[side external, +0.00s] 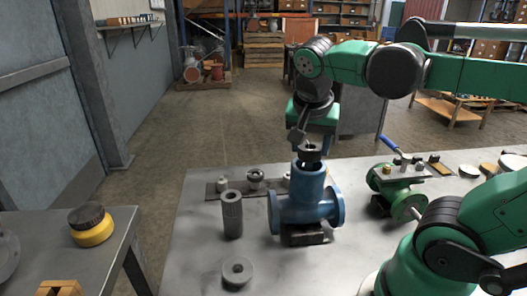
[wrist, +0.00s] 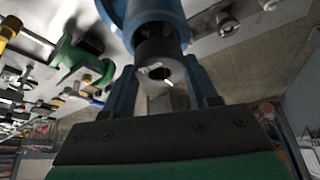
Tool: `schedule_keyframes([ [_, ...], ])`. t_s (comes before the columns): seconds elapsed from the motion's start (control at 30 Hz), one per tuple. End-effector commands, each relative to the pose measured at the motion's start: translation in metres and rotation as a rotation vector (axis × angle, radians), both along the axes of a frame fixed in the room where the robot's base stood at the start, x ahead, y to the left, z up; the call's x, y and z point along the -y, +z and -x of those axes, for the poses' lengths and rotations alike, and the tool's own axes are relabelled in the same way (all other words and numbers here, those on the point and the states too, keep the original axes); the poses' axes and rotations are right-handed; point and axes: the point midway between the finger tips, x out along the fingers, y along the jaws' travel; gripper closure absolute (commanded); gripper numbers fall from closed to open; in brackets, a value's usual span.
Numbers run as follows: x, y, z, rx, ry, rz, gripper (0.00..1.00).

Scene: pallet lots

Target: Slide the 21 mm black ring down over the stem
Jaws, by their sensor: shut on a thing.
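A dark ring (side external: 309,154) with a round bore is held in my gripper (side external: 306,143), right at the open top of the blue valve body (side external: 306,203). In the wrist view the ring (wrist: 153,49) sits between the two fingers of my gripper (wrist: 161,66), and the blue body (wrist: 153,12) is just beyond it. The ring looks roughly in line with the body's upright neck. I cannot tell whether the two touch. The stem is not clearly visible; small bright bits show at the ring's bore.
The valve body stands on a dark block on the grey table (side external: 200,262). A tall grey cylinder (side external: 232,215) and a flat grey ring (side external: 238,271) stand to its left. A dark strip with small parts lies behind. A green valve (side external: 399,187) stands to the right.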

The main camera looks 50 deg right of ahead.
Motion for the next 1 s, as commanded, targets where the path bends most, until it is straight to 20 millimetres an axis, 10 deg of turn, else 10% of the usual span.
schedule_keyframes([
  [0.87, 0.000, -0.014, 0.000, 0.000, 0.000, 0.000, 0.99],
  [0.9, 0.000, -0.014, 0.000, 0.000, 0.000, 0.000, 0.36],
  [1.0, 0.000, -0.014, 0.000, 0.000, 0.000, 0.000, 0.11],
])
